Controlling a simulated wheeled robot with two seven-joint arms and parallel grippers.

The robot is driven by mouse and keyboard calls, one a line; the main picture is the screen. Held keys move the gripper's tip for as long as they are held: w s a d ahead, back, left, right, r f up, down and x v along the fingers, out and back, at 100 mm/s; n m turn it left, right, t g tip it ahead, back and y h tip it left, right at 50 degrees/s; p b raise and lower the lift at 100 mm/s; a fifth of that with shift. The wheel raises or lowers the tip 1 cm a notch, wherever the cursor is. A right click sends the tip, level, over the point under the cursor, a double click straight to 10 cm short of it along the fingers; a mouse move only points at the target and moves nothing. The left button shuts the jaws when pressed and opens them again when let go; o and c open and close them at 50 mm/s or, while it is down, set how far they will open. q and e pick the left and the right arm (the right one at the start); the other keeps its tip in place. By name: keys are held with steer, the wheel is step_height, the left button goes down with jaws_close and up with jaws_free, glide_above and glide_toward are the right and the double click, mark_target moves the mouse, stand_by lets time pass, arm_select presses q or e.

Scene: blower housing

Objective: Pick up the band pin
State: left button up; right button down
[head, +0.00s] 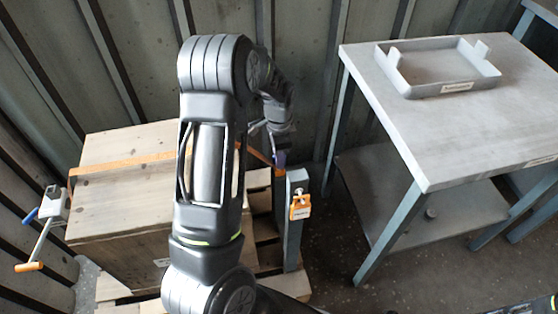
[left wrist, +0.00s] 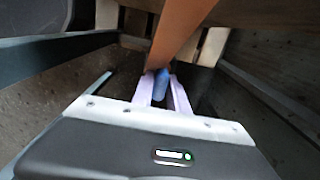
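The band pin is a small blue peg (head: 280,157) at the right end of the orange band, by the top of a grey post. In the left wrist view the blue pin (left wrist: 160,86) sits between the two pale fingers. My left gripper (head: 272,150) reaches down there from behind my arm; its fingers also show in the left wrist view (left wrist: 163,82). They stand close together, one on each side of the pin, and look shut on it. The orange band (left wrist: 182,30) runs just beyond the pin. My right gripper is not in view.
The band crosses a wooden crate (head: 120,205) on a pallet (head: 115,287). The grey post (head: 291,230) carries an orange padlock-like tag (head: 300,207). A crank with orange handle (head: 30,266) is at the left. A grey table (head: 440,130) with a tray (head: 470,88) stands right.

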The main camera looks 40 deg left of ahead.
arm_select(q)
jaws_close()
stand_by(0.3)
step_height(320, 180, up, 10)
steer(key=shift+p, duration=0.7)
